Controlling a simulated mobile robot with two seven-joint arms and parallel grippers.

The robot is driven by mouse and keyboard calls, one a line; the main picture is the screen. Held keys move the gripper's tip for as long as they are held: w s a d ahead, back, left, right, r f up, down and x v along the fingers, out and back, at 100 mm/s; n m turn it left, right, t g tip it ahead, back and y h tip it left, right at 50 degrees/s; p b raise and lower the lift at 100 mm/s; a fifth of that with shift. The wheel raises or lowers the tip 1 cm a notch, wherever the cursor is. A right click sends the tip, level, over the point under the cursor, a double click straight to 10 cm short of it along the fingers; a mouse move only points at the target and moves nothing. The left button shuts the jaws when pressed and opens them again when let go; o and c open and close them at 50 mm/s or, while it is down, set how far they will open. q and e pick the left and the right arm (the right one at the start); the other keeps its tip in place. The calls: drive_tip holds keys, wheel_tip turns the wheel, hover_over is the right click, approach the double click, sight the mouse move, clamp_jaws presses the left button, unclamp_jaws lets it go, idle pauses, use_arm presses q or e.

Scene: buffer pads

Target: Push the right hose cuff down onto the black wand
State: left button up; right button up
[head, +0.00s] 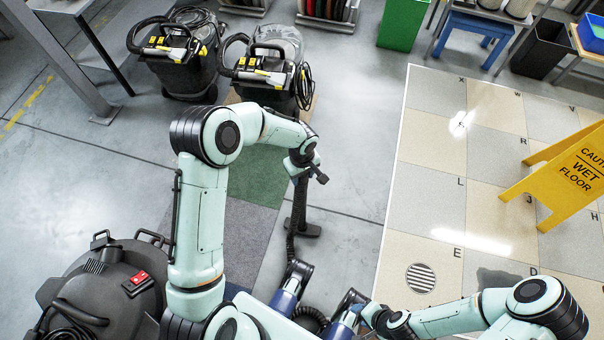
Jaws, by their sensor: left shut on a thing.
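A black wand (298,208) stands roughly upright on the grey floor, its dark foot (305,230) flat on the ground. My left gripper (311,172) is at the top of the wand, shut on a small dark piece that appears to be the hose cuff. The wrist covers most of this piece, so I cannot tell whether it sits on the wand. A thin black hose (290,245) runs down close beside the wand. My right gripper (368,314) is low at the bottom, well away from the wand; its fingers are too hidden to read.
Two black vacuums (180,75) (268,88) stand at the back left. A large dark vacuum (105,285) with a red switch is at lower left. A yellow wet-floor sign (570,175) stands on the tiled area at right. Bare floor (350,150) lies right of the wand.

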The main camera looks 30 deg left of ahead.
use_arm(q)
drive_tip(key=shift+f, duration=0.35)
use_arm(e)
drive_tip(key=shift+d+f, duration=0.1)
drive_tip(key=shift+f, duration=0.5)
use_arm(q)
drive_tip(key=o, duration=1.4)
drive_tip(key=shift+c, duration=0.2)
drive_tip(key=shift+r, duration=0.6)
wheel_tip(320, 180, up, 11)
drive_tip(key=shift+r+p, duration=0.1)
drive_tip(key=shift+p, duration=1)
drive_tip(key=shift+r, duration=0.65)
use_arm(e)
drive_tip(key=shift+s+r, duration=0.15)
drive_tip(key=shift+r, duration=1.25)
